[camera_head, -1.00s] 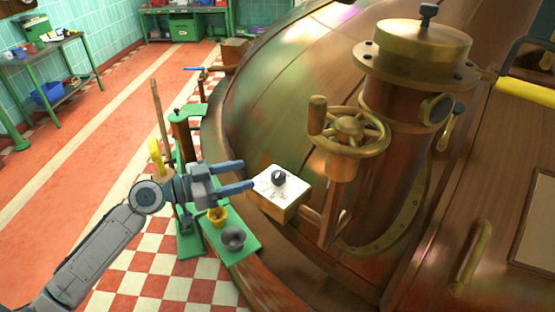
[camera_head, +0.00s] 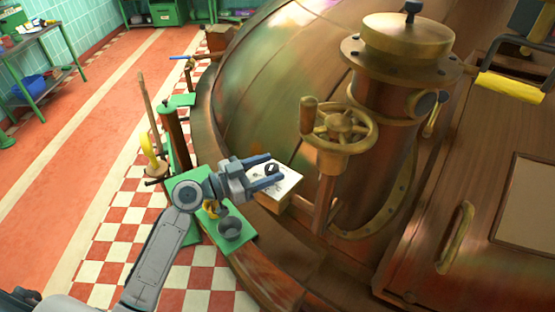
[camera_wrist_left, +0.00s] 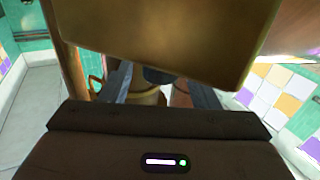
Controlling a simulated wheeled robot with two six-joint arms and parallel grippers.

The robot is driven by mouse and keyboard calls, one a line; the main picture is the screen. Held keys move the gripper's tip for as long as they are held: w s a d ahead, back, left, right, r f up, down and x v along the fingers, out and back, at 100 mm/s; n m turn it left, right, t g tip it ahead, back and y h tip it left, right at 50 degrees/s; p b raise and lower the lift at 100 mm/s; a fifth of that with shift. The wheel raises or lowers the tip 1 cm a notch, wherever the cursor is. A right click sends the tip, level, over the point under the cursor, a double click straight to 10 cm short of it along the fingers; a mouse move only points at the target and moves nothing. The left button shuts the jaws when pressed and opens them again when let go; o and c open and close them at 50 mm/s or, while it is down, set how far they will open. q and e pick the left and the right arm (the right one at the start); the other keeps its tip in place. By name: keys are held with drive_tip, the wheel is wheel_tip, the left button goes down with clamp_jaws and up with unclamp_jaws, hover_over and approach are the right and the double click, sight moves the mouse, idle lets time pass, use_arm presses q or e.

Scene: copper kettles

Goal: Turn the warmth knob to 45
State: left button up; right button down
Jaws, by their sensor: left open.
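The warmth knob (camera_head: 271,169) is a small dark round knob on the white top face of a brass-sided box (camera_head: 284,187), beside the copper kettle. My left gripper (camera_head: 276,168) is open, its two blue-grey fingers reaching to either side of the knob. I cannot tell whether they touch it. In the left wrist view the box (camera_wrist_left: 160,35) fills the upper middle, and a dark piece, seemingly the knob (camera_wrist_left: 156,76), shows between the fingers. The knob's setting and the scale marks are too small to read. My right gripper is not in view.
A brass handwheel (camera_head: 340,127) stands just right of and above the box, on the copper kettle (camera_head: 270,90). A green stand (camera_head: 238,246) with a grey bowl (camera_head: 230,228) lies below my left gripper. Checkered floor (camera_head: 115,235) is open at the left.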

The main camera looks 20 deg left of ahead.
sight(278, 165)
use_arm(q)
drive_tip(key=shift+p+x, duration=0.45)
drive_tip(key=shift+x, duration=1.1)
drive_tip(key=shift+c, duration=0.4)
